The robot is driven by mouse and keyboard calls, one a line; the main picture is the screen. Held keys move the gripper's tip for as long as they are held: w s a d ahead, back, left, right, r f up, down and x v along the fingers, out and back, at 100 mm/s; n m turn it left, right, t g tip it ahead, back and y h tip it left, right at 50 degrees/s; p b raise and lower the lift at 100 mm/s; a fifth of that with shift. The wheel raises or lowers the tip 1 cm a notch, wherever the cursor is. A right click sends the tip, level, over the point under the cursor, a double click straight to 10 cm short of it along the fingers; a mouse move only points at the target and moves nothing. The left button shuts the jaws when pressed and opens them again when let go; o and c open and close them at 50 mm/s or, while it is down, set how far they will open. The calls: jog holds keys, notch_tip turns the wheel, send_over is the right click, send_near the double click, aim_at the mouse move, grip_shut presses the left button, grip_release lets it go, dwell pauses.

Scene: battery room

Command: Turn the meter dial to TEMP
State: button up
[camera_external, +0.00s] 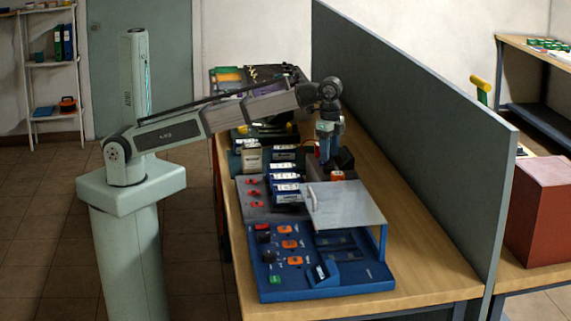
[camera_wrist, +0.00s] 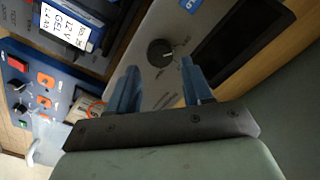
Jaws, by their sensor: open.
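In the wrist view, a round black dial (camera_wrist: 160,52) with a pale pointer mark sits on a grey meter panel (camera_wrist: 150,85). Small markings surround it, too small to read. A dark rectangular screen (camera_wrist: 238,38) is to its right. My gripper (camera_wrist: 158,66) is open, its two blue fingers apart with nothing between them; in the picture the dial lies just beyond the fingertips, between them. I cannot tell whether either finger touches it. In the external view my gripper (camera_external: 329,155) points down over the bench, and the dial is hidden.
Several labelled batteries (camera_external: 285,187) stand left of my gripper. A grey partition (camera_external: 420,140) runs along the right. Bare wood (camera_external: 420,270) lies beside it.

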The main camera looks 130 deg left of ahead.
aim_at(329, 167)
jog(key=shift+f, duration=2.3)
jog(key=c, duration=0.8)
